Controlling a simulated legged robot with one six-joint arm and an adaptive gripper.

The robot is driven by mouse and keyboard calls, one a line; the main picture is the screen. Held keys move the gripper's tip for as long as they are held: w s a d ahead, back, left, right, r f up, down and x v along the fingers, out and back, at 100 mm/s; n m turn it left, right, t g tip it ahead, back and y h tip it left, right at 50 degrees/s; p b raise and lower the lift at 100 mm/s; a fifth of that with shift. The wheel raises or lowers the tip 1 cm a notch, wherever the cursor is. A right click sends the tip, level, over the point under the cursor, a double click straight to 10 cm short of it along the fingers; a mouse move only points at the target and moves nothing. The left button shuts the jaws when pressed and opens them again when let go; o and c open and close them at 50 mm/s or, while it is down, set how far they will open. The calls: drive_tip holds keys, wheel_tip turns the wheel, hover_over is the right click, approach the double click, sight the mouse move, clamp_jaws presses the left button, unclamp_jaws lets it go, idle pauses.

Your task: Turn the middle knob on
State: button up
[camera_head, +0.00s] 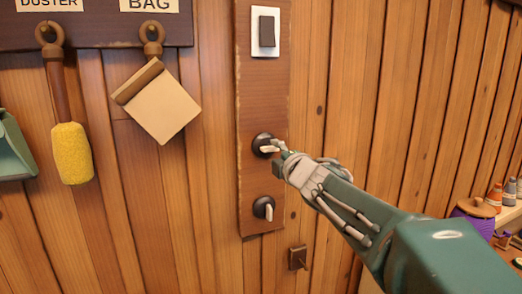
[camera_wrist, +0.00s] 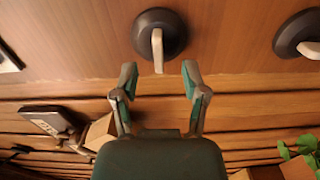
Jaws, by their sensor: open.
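The middle knob (camera_head: 261,141) is a dark round knob with a pale lever, on a brown wooden panel (camera_head: 262,95) on the wall. In the wrist view, the middle knob (camera_wrist: 145,22) is ahead of my gripper (camera_wrist: 159,74), its pale lever pointing down the picture. My gripper is open, with a finger on either side of the lever's end and gaps showing on both sides. In the head view, my gripper (camera_head: 280,154) is at the knob's right side and hides part of it.
A light switch (camera_head: 266,31) is above and a lower knob (camera_head: 263,208) below, its lever pointing down; it also shows in the wrist view (camera_wrist: 300,35). A duster (camera_head: 71,153) and bag (camera_head: 160,110) hang left. A small wooden peg (camera_head: 298,258) is below right.

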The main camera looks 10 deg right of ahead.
sight(270, 147)
drive_tip(key=w, duration=0.3)
drive_tip(key=shift+w+a, duration=0.15)
drive_tip(key=shift+w, duration=0.05)
drive_tip(key=shift+w+a, duration=0.25)
drive_tip(key=shift+a, duration=0.05)
clamp_jaws()
